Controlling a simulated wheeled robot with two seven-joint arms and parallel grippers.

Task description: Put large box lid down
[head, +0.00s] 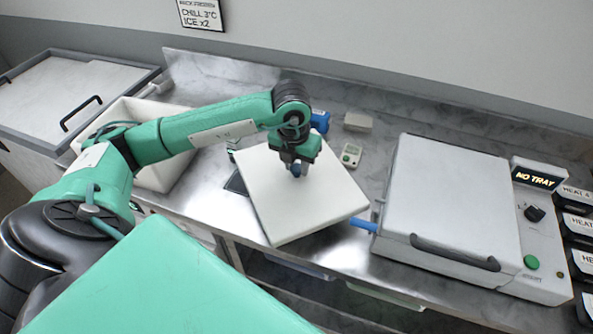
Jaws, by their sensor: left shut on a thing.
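The large box lid (300,205) is a flat white square slab in the middle of the head view. It lies turned at an angle over the metal counter, its front corner near the counter's front edge. My left gripper (296,170) points down at the lid's middle and is shut on a small dark blue part there, likely the lid's knob. I cannot tell whether the lid rests on something or is held above the counter. A white open box (175,172) stands to the left, partly behind my left arm. My right gripper is not in view.
A grey-white sealing machine (450,195) with a dark handle stands right of the lid, a blue handle (364,225) between them. A small white device (351,155), a pale block (358,121) and a blue object (320,121) lie behind. A lidded chest (70,95) is far left.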

